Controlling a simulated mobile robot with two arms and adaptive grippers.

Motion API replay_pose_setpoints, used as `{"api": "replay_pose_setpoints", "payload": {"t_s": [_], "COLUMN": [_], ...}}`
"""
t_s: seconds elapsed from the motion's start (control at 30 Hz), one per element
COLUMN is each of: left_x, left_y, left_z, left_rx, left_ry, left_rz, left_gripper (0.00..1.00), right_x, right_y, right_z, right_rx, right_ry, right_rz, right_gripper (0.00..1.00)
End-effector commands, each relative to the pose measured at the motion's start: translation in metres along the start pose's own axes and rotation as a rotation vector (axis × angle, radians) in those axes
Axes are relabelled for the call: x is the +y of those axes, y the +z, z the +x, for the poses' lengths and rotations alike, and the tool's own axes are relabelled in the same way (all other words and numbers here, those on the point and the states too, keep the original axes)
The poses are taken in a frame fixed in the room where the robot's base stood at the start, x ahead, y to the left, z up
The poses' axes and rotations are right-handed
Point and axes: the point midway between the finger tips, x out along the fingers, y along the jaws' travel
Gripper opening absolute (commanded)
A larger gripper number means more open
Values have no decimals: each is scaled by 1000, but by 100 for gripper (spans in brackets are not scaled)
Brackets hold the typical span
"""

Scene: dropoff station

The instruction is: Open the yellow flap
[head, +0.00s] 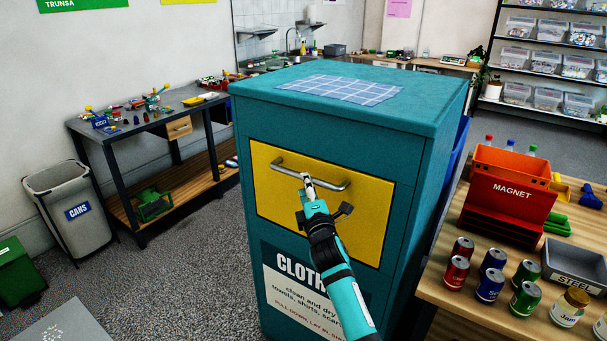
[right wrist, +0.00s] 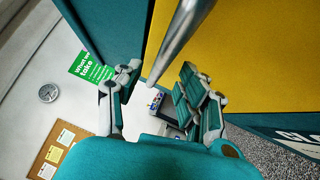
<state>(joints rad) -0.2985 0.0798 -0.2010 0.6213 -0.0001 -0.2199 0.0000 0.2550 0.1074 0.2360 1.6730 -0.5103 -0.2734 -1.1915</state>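The yellow flap (head: 345,222) is closed, flat in the front of the teal clothes bin (head: 400,150). Its metal bar handle (head: 290,174) runs across the upper part of the flap. My right gripper (head: 308,181) is at the middle of the handle in the head view. In the right wrist view my right gripper (right wrist: 158,88) has its fingers apart, and the handle (right wrist: 183,32) reaches into the gap between them. I cannot tell if a finger touches the bar. The yellow flap (right wrist: 240,60) lies right behind the handle there. My left gripper is not in view.
A checked cloth (head: 340,89) lies on the bin's top. A wooden table (head: 470,302) with several cans and a red magnet box (head: 505,205) stands close on the right. A workbench (head: 150,120) and a cans bin (head: 70,200) stand left.

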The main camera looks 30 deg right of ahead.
Motion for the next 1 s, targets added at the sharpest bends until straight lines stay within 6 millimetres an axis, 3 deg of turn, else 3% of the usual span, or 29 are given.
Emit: {"api": "replay_pose_setpoints", "payload": {"t_s": [0.1, 0.3, 0.67, 0.93, 1.0], "left_x": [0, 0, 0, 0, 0], "left_y": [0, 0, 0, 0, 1], "left_z": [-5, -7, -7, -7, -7], "left_rx": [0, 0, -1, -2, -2], "left_ry": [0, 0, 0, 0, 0], "left_rz": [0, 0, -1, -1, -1], "left_gripper": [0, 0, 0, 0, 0], "right_x": [2, 0, 0, 0, 0], "right_y": [1, 0, 0, 0, 0], "right_z": [22, 41, 45, 45, 45], "right_rx": [-1, 0, 0, 0, 0], "right_ry": [-1, 0, -1, 0, 0], "right_rz": [0, 0, 0, 0, 0], "right_gripper": [40, 40, 39, 3, 0]}}
